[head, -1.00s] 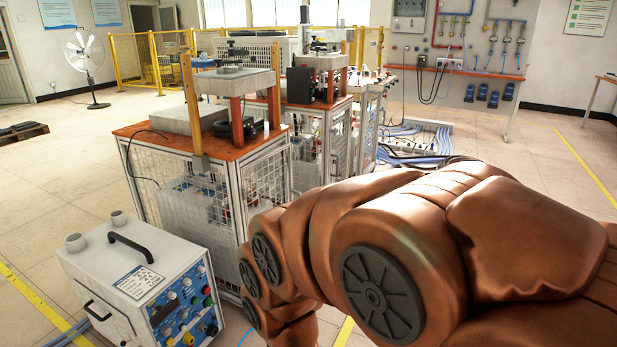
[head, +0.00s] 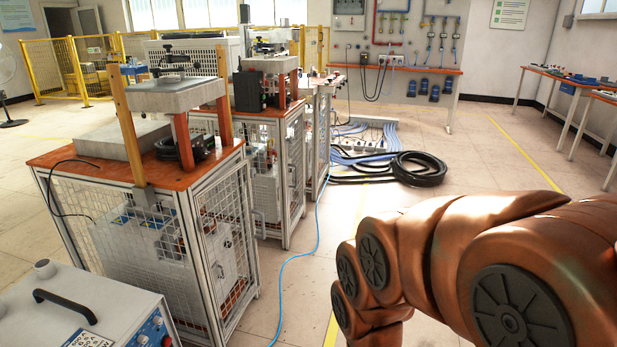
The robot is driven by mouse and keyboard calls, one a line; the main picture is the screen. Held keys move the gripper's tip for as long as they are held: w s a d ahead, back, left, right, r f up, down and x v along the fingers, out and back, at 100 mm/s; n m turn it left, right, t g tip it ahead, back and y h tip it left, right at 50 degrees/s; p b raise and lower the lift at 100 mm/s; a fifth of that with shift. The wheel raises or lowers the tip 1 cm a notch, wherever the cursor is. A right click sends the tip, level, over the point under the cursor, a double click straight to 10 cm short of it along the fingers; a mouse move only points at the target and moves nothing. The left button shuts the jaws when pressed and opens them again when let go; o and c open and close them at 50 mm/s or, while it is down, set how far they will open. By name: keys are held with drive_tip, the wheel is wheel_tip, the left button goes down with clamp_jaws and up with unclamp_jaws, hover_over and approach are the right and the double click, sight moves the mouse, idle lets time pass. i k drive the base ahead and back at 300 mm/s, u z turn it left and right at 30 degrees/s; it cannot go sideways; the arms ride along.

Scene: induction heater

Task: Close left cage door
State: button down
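The nearest wire-mesh cage (head: 120,235) stands at the left under an orange worktop (head: 60,152). Its right-facing mesh side (head: 225,235) has a light metal frame. I cannot tell for sure whether a door there is open or shut. A second mesh cage (head: 292,175) stands behind it, with another farther back. My brown arm fills the lower right, well apart from the cages. My gripper is outside the picture, so its state is hidden.
A white power unit (head: 75,310) with a black handle stands at the lower left, close to the nearest cage. A blue cable (head: 318,235) runs along the floor right of the cages. A black hose coil (head: 418,168) lies farther back. Floor between cages and arm is mostly clear.

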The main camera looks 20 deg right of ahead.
sight(246, 162)
drive_tip(key=z, duration=0.1)
drive_tip(key=i, duration=1.25)
drive_tip(key=u, duration=0.95)
